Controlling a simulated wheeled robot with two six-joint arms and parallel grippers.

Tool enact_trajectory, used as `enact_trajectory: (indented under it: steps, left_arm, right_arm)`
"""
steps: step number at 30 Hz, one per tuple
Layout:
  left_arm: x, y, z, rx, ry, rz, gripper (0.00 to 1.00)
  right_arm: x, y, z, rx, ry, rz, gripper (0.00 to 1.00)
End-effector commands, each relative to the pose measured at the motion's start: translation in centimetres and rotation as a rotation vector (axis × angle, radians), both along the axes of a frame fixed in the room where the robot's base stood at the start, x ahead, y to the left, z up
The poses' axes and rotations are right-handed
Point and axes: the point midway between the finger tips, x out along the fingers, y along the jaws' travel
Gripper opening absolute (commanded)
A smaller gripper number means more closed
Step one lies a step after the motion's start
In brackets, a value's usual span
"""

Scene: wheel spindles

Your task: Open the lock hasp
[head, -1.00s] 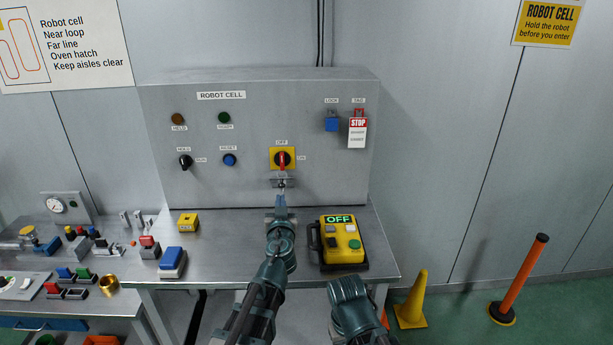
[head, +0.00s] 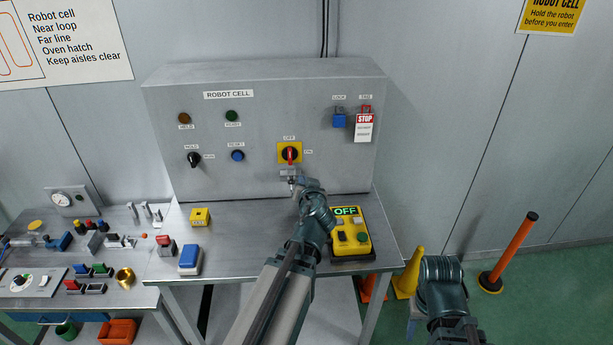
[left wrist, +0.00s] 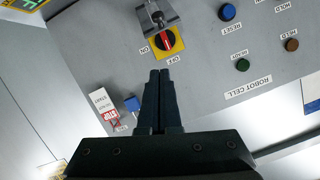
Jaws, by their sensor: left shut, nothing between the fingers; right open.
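The lock hasp (head: 290,174) is a small grey metal bracket with a dark round knob, on the grey panel just below the yellow plate of the red OFF/ON switch (head: 290,154). In the left wrist view, upside down, the hasp (left wrist: 157,17) is at the top edge beside the switch (left wrist: 165,41). My left gripper (left wrist: 160,73) is shut and empty, its fingertips apart from the hasp and switch. In the head view its arm reaches up just below the hasp, and the wrist hides most of the fingers. Only my right arm's wrist shows at lower right; its fingers are out of view.
A blue padlock (head: 339,120) and a red-and-white STOP tag (head: 364,126) hang at the panel's upper right. A yellow pendant (head: 350,236) stands right of my left arm on the bench. A yellow box (head: 200,217) and blue box (head: 190,259) stand left.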

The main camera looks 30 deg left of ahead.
Motion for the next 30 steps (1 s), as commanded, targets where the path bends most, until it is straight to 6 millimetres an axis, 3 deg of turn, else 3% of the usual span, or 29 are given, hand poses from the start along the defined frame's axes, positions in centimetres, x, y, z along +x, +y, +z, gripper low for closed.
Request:
enact_trajectory:
  steps: [5, 18, 24, 30]
  left_arm:
    - [1.3, 0.8, -0.6, 0.0, -0.001, 0.001, 0.0]
    - [8.3, 5.9, -3.4, 0.0, -0.001, 0.001, 0.0]
    - [7.2, 6.2, -5.8, 0.0, -0.002, -0.001, 0.0]
    - [6.9, 6.5, -6.7, 0.001, -0.002, -0.002, 0.0]
  right_arm:
    - [0.0, 0.0, -0.7, 0.0, 0.0, 0.001, 0.5]
    - [0.0, 0.0, -3.4, -0.001, 0.0, 0.003, 0.5]
    - [0.0, 0.0, -5.8, -0.001, 0.0, 0.002, 0.5]
    - [0.0, 0.0, -6.7, -0.001, 0.0, 0.001, 0.5]
